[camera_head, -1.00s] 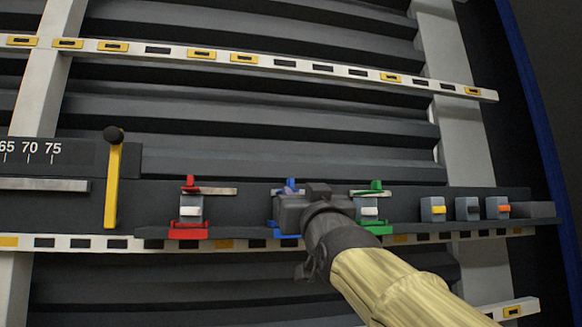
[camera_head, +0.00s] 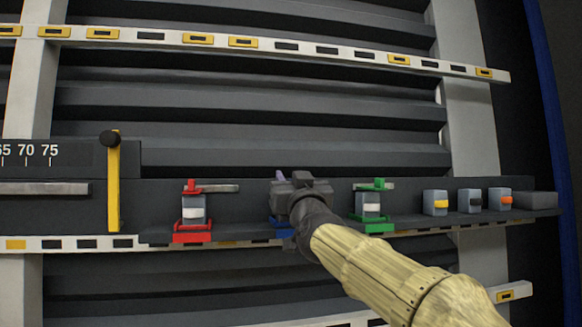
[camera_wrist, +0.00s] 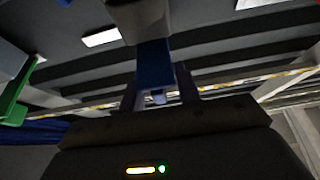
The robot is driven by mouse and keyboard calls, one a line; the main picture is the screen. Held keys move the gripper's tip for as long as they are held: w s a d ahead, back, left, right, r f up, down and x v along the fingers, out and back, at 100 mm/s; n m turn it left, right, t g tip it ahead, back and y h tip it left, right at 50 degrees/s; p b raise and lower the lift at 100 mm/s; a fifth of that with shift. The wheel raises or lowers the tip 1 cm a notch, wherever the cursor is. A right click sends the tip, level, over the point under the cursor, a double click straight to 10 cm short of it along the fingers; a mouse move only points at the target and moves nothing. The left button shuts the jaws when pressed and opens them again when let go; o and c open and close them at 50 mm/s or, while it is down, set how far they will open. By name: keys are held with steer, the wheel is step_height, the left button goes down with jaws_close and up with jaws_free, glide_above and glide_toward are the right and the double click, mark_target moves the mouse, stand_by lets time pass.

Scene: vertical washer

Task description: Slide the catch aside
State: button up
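Three coloured catches sit on the dark ledge: a red one (camera_head: 192,213), a blue one (camera_head: 285,233) in the middle and a green one (camera_head: 375,210). My gripper (camera_head: 290,185) is in front of the blue catch and hides most of it. Only its blue base and a bluish tip above my gripper show in the head view. In the wrist view, a blue part (camera_wrist: 155,65) lies between my two fingers (camera_wrist: 158,92). The fingers look spread with narrow gaps beside it; contact is not clear. The green catch (camera_wrist: 14,100) is at the wrist view's left edge.
Grey blocks with yellow, black and orange tabs (camera_head: 470,201) stand on the ledge at the right. A yellow lever with a black knob (camera_head: 113,185) stands left, beside a numbered scale (camera_head: 30,156). Slotted white rails (camera_head: 270,45) cross above and below.

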steer(key=shift+w+a+r, duration=0.1)
steer(key=shift+w+a, duration=0.05)
steer(key=shift+w, duration=0.15)
steer(key=shift+c, duration=0.4)
jaws_close()
